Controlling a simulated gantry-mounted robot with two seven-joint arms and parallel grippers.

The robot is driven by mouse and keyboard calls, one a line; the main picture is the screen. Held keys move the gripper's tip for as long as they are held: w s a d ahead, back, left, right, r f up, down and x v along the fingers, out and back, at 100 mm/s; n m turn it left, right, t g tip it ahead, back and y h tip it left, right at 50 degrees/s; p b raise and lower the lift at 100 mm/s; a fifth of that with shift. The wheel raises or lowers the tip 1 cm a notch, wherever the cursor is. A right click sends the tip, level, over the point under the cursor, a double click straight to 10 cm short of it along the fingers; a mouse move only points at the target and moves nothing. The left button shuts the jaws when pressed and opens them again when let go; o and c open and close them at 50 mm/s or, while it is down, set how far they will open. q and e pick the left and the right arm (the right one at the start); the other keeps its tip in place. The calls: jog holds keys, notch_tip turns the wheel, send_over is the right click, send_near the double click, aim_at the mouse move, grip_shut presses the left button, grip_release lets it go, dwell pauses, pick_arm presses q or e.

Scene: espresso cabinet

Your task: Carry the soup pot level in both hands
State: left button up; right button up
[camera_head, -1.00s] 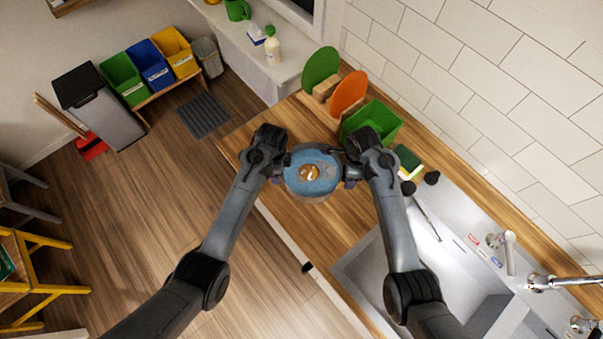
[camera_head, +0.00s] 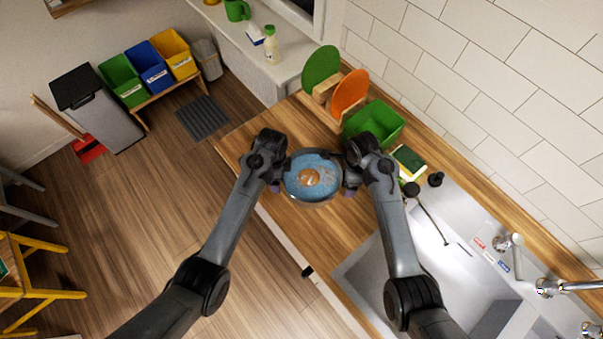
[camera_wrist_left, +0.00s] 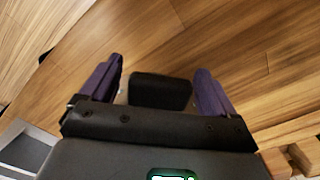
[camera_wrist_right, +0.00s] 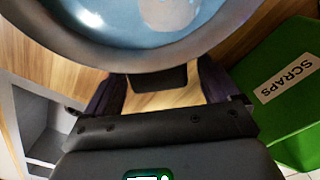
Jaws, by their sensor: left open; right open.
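The soup pot (camera_head: 313,195) is round, with blue inside and an orange-brown patch in the middle. It is between my two grippers over the wooden counter; I cannot tell whether it touches the counter. My left gripper (camera_head: 275,185) is open at its left side and my right gripper (camera_head: 350,186) is open at its right side. The right wrist view shows the pot's rim (camera_wrist_right: 160,52) just beyond the spread fingers. The left wrist view shows spread purple fingers (camera_wrist_left: 160,88) over wood, without the pot. A dark block is between the fingers in both wrist views; I cannot tell if it is a handle.
A green scraps bin (camera_head: 374,124) stands behind my right gripper, near a sponge (camera_head: 409,160). Green (camera_head: 320,67) and orange (camera_head: 349,92) round boards stand behind it. The sink (camera_head: 455,262) is at right. Bare counter (camera_head: 325,235) lies in front of the pot.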

pick_arm(q)
notch_tip(320, 180, up, 11)
jog(key=shift+f, duration=0.2)
jog(key=shift+r, duration=0.55)
pick_arm(e)
jog(key=shift+r, duration=0.1)
pick_arm(q)
jog(key=shift+r, duration=0.15)
pick_arm(e)
jog(key=shift+r, duration=0.3)
notch_tip(320, 180, up, 11)
